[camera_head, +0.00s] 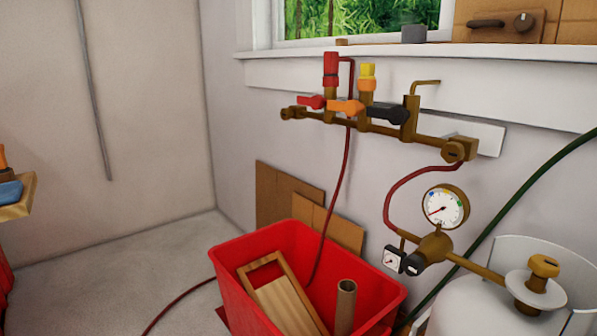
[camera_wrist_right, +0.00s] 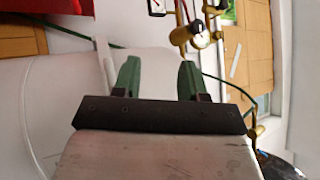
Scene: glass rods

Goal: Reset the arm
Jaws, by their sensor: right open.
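My right gripper (camera_wrist_right: 160,68) shows in the right wrist view, with two green fingers on a dark bar. Its fingers stand apart and nothing is between them. A white rounded surface lies behind and left of the fingers. A brass regulator (camera_wrist_right: 190,35) shows beyond the fingertips. No gripper shows in the head view, and my left gripper is in neither view.
In the head view, a brass manifold (camera_head: 375,127) with coloured valve handles is on the wall. A pressure gauge (camera_head: 445,207) sits above a white tank (camera_head: 470,312). A red crate (camera_head: 235,290) holds wooden pieces. A green hose (camera_head: 500,215) crosses at right.

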